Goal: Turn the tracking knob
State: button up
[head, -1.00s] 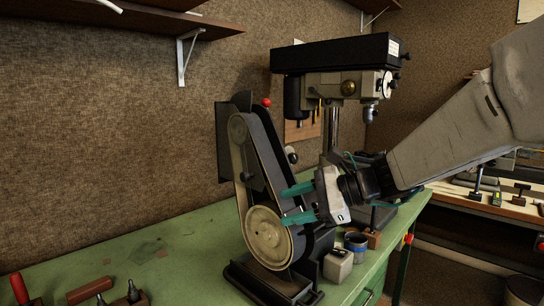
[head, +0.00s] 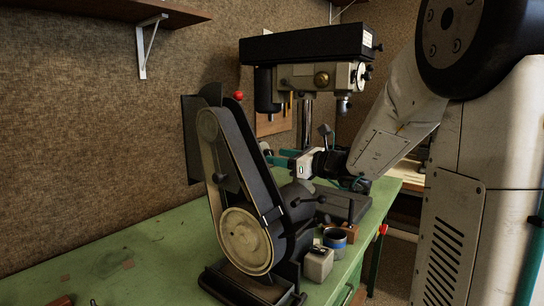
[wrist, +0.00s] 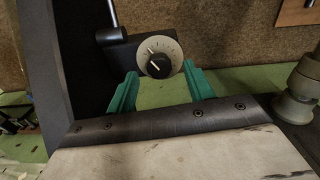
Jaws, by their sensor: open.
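The tracking knob (wrist: 158,65) is a small black knob with a white pointer line, set on a pale round dial with marks. It sits on the back side of the belt grinder (head: 262,165), and in the head view the knob (head: 265,147) shows small behind the belt. My gripper (head: 276,157) has teal fingers and is open. In the wrist view my gripper (wrist: 160,72) has one finger to the left of the dial and one to the right, with the knob between them in the picture. I see no contact. Whether the fingertips reach the knob's depth is unclear.
The drill press (head: 305,65) stands behind, its column near my arm. The green bench (head: 120,260) is mostly clear at left.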

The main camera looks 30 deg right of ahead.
jog(key=shift+x, duration=1.35)
jog(key=c, duration=1)
jog(key=shift+o, duration=0.2)
jog(key=shift+n, duration=0.4)
jog(key=shift+a+n, duration=0.1)
jog(key=shift+n, duration=2.5)
